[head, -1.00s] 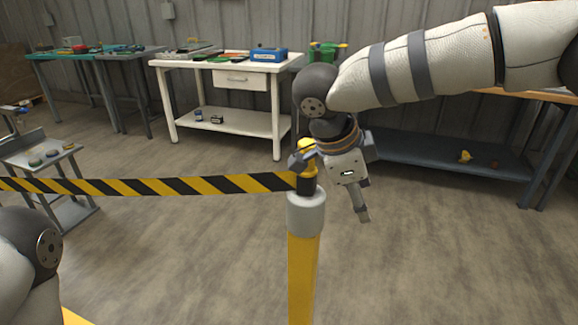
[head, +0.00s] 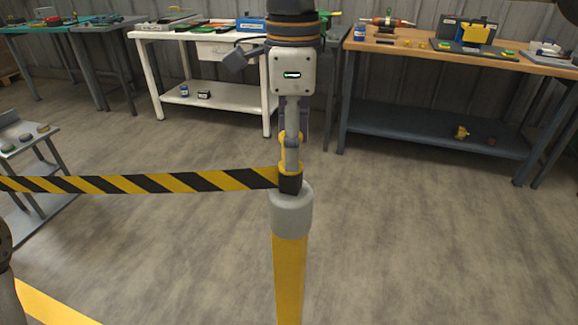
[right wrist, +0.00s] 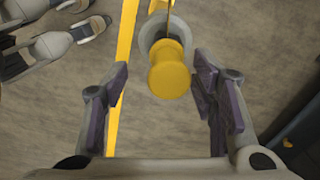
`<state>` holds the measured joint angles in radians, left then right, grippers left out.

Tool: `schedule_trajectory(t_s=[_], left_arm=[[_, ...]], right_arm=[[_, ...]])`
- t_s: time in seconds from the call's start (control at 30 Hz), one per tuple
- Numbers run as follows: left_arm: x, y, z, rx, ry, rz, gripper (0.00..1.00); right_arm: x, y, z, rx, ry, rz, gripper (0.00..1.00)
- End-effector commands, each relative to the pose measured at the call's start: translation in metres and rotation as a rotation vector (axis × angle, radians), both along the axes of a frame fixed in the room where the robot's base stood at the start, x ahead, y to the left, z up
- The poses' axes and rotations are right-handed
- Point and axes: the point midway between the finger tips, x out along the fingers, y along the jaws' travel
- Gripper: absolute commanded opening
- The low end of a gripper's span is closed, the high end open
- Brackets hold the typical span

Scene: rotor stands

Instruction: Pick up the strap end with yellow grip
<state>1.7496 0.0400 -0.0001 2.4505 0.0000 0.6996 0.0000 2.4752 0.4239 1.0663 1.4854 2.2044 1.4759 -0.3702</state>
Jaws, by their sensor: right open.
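The strap end (head: 290,184) is a black block on the grey top of a yellow post (head: 289,270). A black-and-yellow striped strap (head: 140,185) runs from it to the left. Its yellow grip (head: 284,169) stands upright above it, partly hidden by a finger in the head view. My right gripper (head: 292,150) points down over the post, open. In the right wrist view the yellow grip (right wrist: 170,73) lies between the two spread fingers, with a visible gap on each side.
A white table (head: 170,33) stands behind at left. A wooden-topped bench (head: 480,58) with a dark lower shelf (head: 430,130) stands behind at right. A small grey cart (head: 45,155) is at far left. The floor around the post is clear.

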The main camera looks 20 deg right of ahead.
Motion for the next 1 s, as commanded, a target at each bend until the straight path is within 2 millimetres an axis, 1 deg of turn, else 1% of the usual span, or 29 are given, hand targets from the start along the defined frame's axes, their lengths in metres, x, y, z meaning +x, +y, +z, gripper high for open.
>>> schedule_trajectory(t_s=[0.07,0.2,0.3,0.4,0.57,0.6,0.67,0.7,0.8,1.0], left_arm=[[0.000,0.000,-0.001,0.000,0.001,0.000,0.51],[-0.002,0.000,-0.002,0.000,0.006,0.000,0.51],[-0.001,0.000,-0.002,0.000,0.005,0.000,0.51],[-0.001,0.000,-0.002,0.000,0.005,0.000,0.51],[-0.001,0.000,-0.002,0.000,0.005,0.000,0.51],[-0.001,0.000,-0.002,0.000,0.005,0.000,0.51],[-0.001,0.000,-0.002,0.000,0.005,0.000,0.51],[-0.001,0.000,-0.002,0.000,0.005,0.000,0.51],[-0.001,0.000,-0.002,0.000,0.005,0.000,0.51],[-0.001,0.000,-0.002,0.000,0.005,0.000,0.51]], right_arm=[[0.001,0.000,-0.010,-0.001,0.003,0.001,0.53],[0.007,0.000,-0.038,-0.001,0.003,0.000,0.53],[0.007,0.000,-0.052,-0.001,0.000,0.001,0.53],[0.007,0.000,-0.056,0.000,-0.002,0.000,0.53],[0.007,0.000,-0.056,0.000,-0.002,0.000,0.53],[0.007,0.000,-0.056,0.000,-0.002,0.000,0.44],[0.007,0.000,-0.056,0.000,-0.002,0.000,0.30],[0.007,0.000,-0.056,0.000,-0.002,0.000,0.21],[0.007,0.000,-0.056,0.000,-0.002,0.000,0.00],[0.007,0.000,-0.055,0.000,-0.002,0.000,0.00]])
